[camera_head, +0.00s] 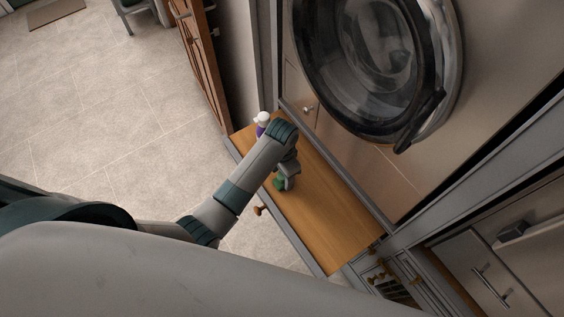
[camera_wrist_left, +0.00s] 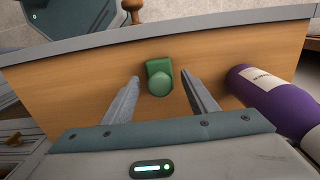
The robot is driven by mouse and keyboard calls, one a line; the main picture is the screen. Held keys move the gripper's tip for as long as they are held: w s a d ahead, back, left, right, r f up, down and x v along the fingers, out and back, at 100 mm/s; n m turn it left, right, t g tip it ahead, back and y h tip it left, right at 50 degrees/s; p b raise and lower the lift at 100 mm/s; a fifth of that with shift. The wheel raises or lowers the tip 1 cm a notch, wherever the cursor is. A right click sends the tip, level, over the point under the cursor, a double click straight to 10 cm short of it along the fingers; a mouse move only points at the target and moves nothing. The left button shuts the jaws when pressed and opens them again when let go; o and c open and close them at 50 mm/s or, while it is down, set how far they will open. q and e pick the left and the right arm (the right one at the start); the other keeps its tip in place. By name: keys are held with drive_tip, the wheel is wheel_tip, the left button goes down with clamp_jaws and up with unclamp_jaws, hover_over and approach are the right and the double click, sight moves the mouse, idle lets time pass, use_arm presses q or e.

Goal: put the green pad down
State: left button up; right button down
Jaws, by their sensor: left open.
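The green pad (camera_head: 279,184) rests on the wooden bench top (camera_head: 325,218), near its front edge. In the left wrist view the green pad (camera_wrist_left: 158,66) is a small block with a rounded green knob on its near side. My left gripper (camera_wrist_left: 159,77) is open, with one finger on each side of the pad and a visible gap to each. In the head view my left gripper (camera_head: 289,172) is over the bench beside the pad and partly hidden by my arm. My right gripper is not in view.
A washing machine door (camera_head: 375,65) stands behind the bench. Wood is clear toward the bench's near end.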

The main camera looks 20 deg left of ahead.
sight(282, 176)
use_arm(q)
wheel_tip(282, 176, up, 8)
drive_tip(key=shift+r+b, duration=0.25)
drive_tip(key=shift+b, duration=0.65)
drive_tip(key=shift+r, duration=0.7)
drive_tip(key=shift+s, duration=0.1)
